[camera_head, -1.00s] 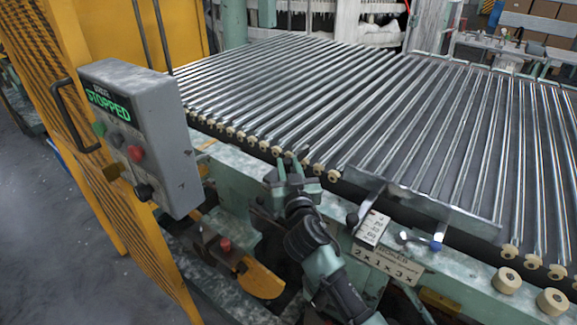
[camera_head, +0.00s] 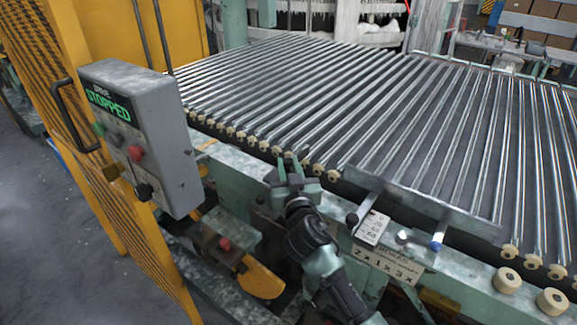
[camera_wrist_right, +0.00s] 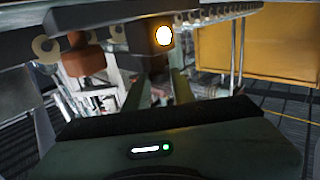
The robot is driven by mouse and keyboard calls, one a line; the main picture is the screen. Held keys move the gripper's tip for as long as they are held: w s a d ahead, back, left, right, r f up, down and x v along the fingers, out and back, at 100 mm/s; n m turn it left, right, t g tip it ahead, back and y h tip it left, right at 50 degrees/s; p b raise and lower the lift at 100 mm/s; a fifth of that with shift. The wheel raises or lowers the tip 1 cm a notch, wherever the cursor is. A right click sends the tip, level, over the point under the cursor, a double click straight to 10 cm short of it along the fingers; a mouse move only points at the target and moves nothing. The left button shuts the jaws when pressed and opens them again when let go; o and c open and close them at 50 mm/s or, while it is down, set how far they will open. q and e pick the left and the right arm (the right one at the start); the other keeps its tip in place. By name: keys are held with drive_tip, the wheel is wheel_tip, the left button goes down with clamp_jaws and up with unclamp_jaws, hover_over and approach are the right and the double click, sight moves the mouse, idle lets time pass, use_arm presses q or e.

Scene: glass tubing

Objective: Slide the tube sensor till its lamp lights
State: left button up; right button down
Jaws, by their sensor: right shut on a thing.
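The tube sensor shows in the right wrist view as a small dark block (camera_wrist_right: 152,58) under the roller edge. Its round lamp (camera_wrist_right: 163,36) glows bright yellow-white. My right gripper (camera_head: 289,164) is at the near edge of the roller table, just below the roller ends. In the right wrist view its two fingers reach up to the block, one on each side, and are shut on it. In the head view the sensor is too small and covered to make out. My left gripper is in neither view.
A control box (camera_head: 160,140) reading STOPPED stands at left beside a yellow guard (camera_head: 90,140). A metal plate with knobs and a marked card (camera_head: 371,227) sits right of my gripper.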

idle(0.3)
drive_tip(key=shift+s+b, duration=0.1)
drive_tip(key=shift+b, duration=0.2)
drive_tip(key=shift+d, duration=0.1)
drive_tip(key=c, duration=1.2)
unclamp_jaws()
drive_tip(key=shift+o, duration=0.2)
drive_tip(key=s+d, duration=0.1)
drive_tip(key=s, duration=0.6)
drive_tip(key=shift+s+b, duration=0.3)
drive_tip(key=shift+s, duration=0.1)
